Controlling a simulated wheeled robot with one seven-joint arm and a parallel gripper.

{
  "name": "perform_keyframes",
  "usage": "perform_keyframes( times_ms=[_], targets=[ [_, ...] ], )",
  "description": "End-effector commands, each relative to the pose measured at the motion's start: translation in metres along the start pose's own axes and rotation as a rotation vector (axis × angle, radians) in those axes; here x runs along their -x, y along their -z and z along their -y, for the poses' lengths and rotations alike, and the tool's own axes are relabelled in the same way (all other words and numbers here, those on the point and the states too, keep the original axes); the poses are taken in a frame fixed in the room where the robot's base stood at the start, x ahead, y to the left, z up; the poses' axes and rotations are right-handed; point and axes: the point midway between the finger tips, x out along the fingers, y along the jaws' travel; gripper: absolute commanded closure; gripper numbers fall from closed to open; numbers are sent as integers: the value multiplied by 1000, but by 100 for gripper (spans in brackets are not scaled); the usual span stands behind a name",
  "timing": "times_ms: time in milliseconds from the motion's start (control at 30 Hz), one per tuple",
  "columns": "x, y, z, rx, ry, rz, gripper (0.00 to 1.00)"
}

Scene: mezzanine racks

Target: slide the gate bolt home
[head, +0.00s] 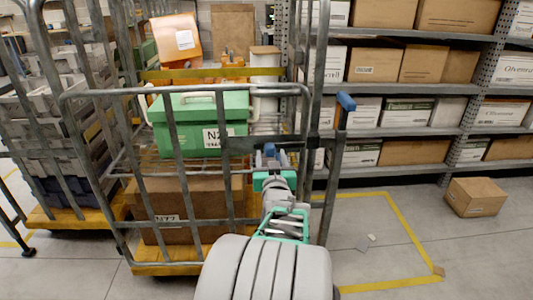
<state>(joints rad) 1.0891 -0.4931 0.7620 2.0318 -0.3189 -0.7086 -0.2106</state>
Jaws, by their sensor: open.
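A grey tubular roll cage stands in front of me, with its barred gate (172,165) facing me. A horizontal bar that looks like the gate bolt (302,143) runs at mid height near the gate's right post. A small blue part (270,149), perhaps its knob, shows just beyond my fingers. My gripper (270,163) is open and right at this blue part; I cannot tell whether it touches. The bolt's end at the post is too small to read. A blue-tipped lever (346,102) stands on the post to the right.
The cage holds a green lidded box (200,125) and a brown carton (188,205) on a yellow base. Shelves of cartons (400,90) stand behind to the right. A loose carton (475,197) lies on the floor. The floor inside the yellow tape (388,285) is mostly clear.

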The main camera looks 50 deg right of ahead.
Motion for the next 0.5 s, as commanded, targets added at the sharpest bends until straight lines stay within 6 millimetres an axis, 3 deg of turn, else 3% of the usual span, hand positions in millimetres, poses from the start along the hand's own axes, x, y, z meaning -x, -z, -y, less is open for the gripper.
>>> perform_keyframes(
  times_ms=[300, 500],
  targets=[
    [-54, -2, -1, 0, -2, 4, 47],
    [-75, -1, -1, 0, -2, 4, 47]
  ],
)
